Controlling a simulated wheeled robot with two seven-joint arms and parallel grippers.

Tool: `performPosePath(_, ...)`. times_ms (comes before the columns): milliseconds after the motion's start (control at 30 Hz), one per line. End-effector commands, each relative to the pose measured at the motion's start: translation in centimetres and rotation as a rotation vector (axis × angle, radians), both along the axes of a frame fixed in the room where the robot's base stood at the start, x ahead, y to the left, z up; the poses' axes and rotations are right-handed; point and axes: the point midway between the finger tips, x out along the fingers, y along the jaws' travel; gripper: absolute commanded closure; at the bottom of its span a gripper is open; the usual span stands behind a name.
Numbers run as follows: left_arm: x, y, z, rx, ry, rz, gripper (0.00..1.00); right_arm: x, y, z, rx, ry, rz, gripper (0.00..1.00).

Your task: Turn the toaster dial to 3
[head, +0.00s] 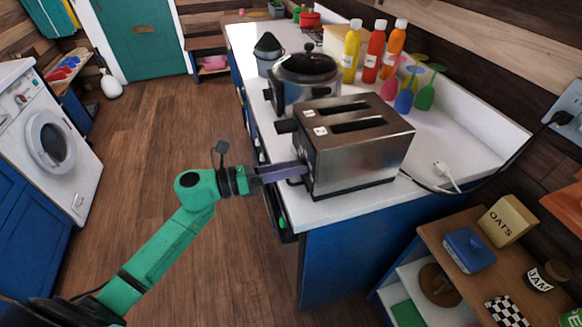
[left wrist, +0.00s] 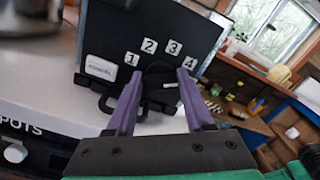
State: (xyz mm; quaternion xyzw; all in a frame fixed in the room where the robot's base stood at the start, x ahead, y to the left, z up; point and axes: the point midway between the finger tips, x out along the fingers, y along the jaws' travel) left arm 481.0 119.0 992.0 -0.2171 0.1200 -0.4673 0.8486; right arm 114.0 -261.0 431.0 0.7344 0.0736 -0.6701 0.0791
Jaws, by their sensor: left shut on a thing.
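The silver toaster (head: 355,148) stands on the white counter near its front edge. The left wrist view shows its dark end panel (left wrist: 110,38) with tiles 1, 2, 3 and 4 in an arc above a black dial (left wrist: 159,69). My left gripper (head: 300,171) reaches this panel from the left. In the left wrist view its purple fingers (left wrist: 160,82) are shut on the dial, one on each side. The fingers hide part of the dial, and I cannot tell which number it points to. My right gripper is in neither view.
A pot (head: 305,72) stands close behind the toaster, with bottles (head: 372,52) and coloured glasses (head: 405,95) beyond. The toaster's cord runs to a wall outlet (head: 562,117). A low shelf (head: 450,233) stands at the right. The floor (head: 150,140) left of the counter is clear.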

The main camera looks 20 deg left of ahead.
Motion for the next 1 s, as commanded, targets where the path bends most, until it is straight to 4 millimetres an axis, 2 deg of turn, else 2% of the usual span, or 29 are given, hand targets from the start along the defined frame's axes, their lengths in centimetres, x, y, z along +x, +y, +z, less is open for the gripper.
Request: performPosePath(1000, 0.3, 0.2, -0.1, -0.489, 0.771, 0.003, 1.00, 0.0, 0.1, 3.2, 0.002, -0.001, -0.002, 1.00)
